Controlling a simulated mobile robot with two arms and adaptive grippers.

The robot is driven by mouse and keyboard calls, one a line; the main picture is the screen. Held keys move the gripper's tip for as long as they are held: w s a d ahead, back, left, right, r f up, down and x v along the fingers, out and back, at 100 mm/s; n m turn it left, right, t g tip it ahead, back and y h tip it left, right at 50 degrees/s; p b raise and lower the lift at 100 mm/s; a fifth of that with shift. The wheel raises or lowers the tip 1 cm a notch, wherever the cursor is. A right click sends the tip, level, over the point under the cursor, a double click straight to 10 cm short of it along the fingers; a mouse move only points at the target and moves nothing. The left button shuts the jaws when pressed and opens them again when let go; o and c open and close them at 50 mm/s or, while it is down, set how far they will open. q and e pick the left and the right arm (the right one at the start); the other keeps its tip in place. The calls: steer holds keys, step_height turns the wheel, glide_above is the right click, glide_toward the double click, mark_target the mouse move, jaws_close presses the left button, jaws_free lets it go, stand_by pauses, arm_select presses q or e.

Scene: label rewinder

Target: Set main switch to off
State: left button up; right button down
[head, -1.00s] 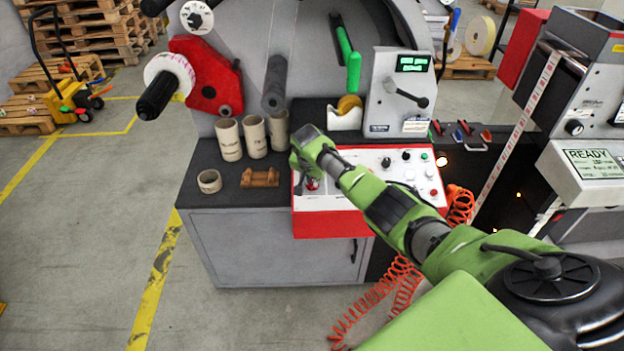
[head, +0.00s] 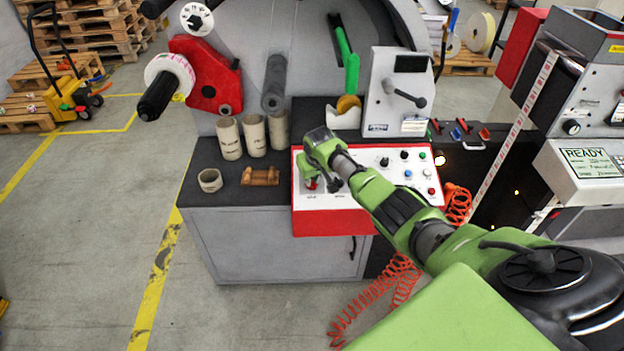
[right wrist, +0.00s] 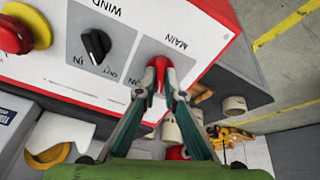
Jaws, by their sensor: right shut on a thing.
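The main switch (right wrist: 160,64) is a red knob on a grey plate marked MAIN, seen in the right wrist view. My right gripper (right wrist: 161,84) is shut on the red knob, one finger on each side of it. In the head view the right gripper (head: 321,184) is over the left part of the control panel (head: 372,193), and a bit of red shows beside its fingers. The knob's position marks are mostly hidden by the fingers. My left gripper is not in view.
A black selector knob (right wrist: 96,45) marked WIND and a red mushroom button (right wrist: 14,36) on yellow are near the main switch. The counter display (head: 411,64) is dark.

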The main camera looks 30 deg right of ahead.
steer(key=shift+n, duration=0.6)
steer(key=c, duration=2.1)
jaws_free()
steer(key=shift+c, duration=0.2)
steer(key=v, duration=1.2)
steer(key=shift+d, duration=0.1)
